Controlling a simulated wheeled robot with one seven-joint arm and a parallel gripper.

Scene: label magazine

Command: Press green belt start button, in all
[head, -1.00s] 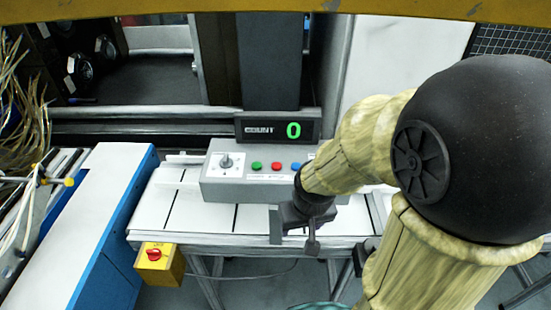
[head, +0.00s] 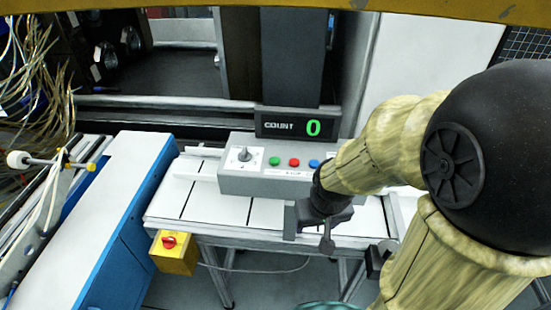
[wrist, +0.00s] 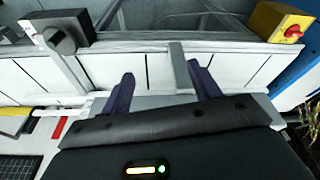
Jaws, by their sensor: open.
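The green button (head: 274,161) sits on the sloped face of a grey control box (head: 232,184), between a rotary switch (head: 244,155) and a red button (head: 294,162). A blue button (head: 314,164) is further right, close to my arm. My gripper (head: 308,232) is to the right of and in front of the green button, near the box's right end, over the white belt (head: 212,206). In the wrist view my gripper (wrist: 163,88) has its two dark fingers apart with nothing held; no button shows there.
A counter display (head: 290,125) behind the box reads 0. A yellow box with a red knob (head: 168,242) hangs at the belt's front left. A blue-sided white cabinet (head: 125,195) stands left of the belt. My arm covers the box's right end.

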